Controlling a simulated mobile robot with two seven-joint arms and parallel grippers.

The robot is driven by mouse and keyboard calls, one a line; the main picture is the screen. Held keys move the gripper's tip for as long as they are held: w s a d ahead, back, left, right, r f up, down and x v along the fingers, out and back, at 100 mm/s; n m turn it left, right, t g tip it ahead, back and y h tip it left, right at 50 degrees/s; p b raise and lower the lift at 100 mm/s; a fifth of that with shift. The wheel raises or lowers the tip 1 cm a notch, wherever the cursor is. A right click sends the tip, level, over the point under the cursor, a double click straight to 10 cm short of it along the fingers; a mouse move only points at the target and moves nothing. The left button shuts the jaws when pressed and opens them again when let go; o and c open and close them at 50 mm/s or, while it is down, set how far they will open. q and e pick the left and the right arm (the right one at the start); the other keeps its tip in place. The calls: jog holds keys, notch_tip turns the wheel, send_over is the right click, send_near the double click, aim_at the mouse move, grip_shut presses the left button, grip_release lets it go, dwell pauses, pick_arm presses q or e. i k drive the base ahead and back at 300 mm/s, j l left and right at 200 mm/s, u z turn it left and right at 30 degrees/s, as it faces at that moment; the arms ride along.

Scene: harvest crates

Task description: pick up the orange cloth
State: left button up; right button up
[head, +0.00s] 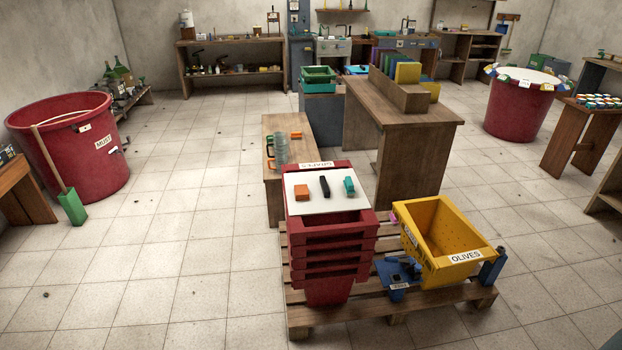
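A small folded orange piece, which looks like the orange cloth (301,192), lies at the left on a white board (322,209). The board lies across the top of a stack of red crates (335,255) labelled GRAPES. A black item (324,186) and a teal item (349,186) lie in a row to the right of the orange piece, apart from it. Neither of my grippers is in view.
The red stack stands on a wooden pallet (385,305). A tilted yellow crate (445,235) labelled OLIVES is right of it, with blue parts (398,272) between. A low bench (272,205) and a table (440,115) stand behind.

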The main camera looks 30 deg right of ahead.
aim_at(301, 190)
jog(key=i+j+z, duration=0.15)
jog(key=i+z, duration=0.15)
jog(key=z, duration=0.15)
jog(key=i+j+z, duration=0.2)
jog(key=z, duration=0.25)
jog(key=i+j+z, duration=0.25)
jog(key=z, duration=0.15)
jog(key=i+j+z, duration=0.15)
jog(key=j+z, duration=0.3)
jog(key=i+j+z, duration=0.1)
jog(key=j+z, duration=0.65)
jog(key=j, duration=0.2)
jog(key=j+z, duration=0.3)
jog(key=j, duration=0.2)
jog(key=i+j+z, duration=0.2)
jog(key=i+j, duration=0.2)
jog(key=j, duration=0.15)
